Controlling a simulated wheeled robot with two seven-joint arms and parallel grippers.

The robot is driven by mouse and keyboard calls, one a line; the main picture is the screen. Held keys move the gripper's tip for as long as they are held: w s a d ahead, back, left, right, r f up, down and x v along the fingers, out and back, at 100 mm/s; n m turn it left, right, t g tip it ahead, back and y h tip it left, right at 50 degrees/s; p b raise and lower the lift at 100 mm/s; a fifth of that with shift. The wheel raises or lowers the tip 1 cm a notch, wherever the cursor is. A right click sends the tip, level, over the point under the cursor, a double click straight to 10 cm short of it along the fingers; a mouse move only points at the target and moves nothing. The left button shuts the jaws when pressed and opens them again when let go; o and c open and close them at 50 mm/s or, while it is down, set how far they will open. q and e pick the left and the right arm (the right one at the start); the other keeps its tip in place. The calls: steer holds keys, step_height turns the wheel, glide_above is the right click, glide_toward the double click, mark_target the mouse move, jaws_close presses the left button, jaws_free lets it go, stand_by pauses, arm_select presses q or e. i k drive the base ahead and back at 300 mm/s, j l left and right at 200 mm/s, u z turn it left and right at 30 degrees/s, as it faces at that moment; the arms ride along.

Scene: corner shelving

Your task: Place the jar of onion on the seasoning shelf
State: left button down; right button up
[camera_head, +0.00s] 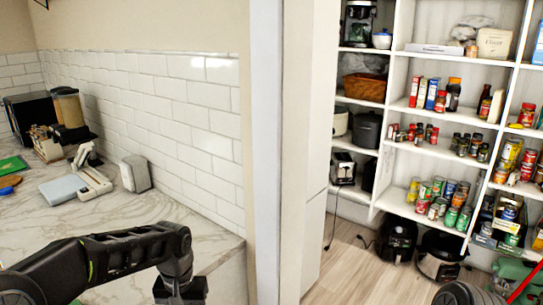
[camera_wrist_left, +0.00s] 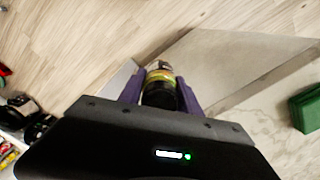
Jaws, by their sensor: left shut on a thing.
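My left gripper (camera_head: 180,291) hangs at the bottom of the head view, in front of the counter's end. In the left wrist view its purple fingers (camera_wrist_left: 161,92) are shut on a small jar (camera_wrist_left: 160,76) with a yellowish band and a dark lower part. The jar's label cannot be read, and the jar is hidden in the head view. A shelf board with small spice jars (camera_head: 430,152), likely the seasoning shelf, is in the white corner shelving at right, well away from the gripper. My right gripper is not in view.
A wall end (camera_head: 265,150) stands between the marble counter (camera_head: 120,215) and the shelving. Cans (camera_head: 437,200) fill the shelf below the spice jars; bottles and boxes (camera_head: 432,95) stand above. Black appliances (camera_head: 397,238) sit on the wood floor (camera_head: 350,265).

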mark_target(439, 151)
steer(key=i+l+u, duration=0.25)
steer(key=i+l, duration=0.15)
steer(key=l, duration=0.25)
steer(key=i+l+u, duration=0.1)
steer(key=l, duration=0.25)
steer(key=i, duration=0.1)
